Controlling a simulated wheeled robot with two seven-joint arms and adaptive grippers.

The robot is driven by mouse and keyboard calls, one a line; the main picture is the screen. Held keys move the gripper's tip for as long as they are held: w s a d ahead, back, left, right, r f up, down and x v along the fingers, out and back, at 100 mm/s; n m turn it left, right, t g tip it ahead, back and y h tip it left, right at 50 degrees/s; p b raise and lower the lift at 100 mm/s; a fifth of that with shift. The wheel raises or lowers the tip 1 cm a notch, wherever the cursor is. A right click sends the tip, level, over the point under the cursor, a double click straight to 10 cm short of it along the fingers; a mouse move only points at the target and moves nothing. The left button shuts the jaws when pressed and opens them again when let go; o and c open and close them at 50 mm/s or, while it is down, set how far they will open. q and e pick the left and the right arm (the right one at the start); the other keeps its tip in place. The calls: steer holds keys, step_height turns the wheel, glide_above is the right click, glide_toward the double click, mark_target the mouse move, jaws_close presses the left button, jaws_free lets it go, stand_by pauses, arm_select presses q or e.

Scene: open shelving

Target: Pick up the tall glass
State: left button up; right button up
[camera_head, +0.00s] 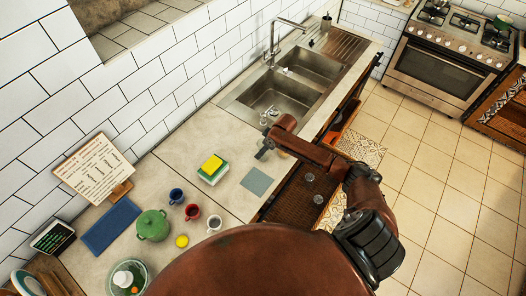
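Two small clear glass-like items, one (310,177) and another (318,198), stand in the brown open compartment below the counter edge. Another clear item (272,110) is at the near edge of the sink. I cannot tell which of these is the tall glass. My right gripper (263,151) is over the counter between the sink and the grey square mat, apart from the two items in the compartment. Its fingers are too small to show whether they are open or shut, and I see nothing clearly held. My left gripper is out of view.
A sponge (212,166), a grey mat (257,182), several mugs, a green pot (152,225), a glass bowl (128,278) and a recipe board (95,168) are on the counter. The sink (275,95) lies behind my gripper. The tiled floor is clear at right.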

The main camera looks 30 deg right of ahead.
steer(key=shift+f, duration=0.25)
steer(key=c, duration=1.4)
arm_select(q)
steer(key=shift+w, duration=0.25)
arm_select(e)
steer(key=shift+c, duration=0.3)
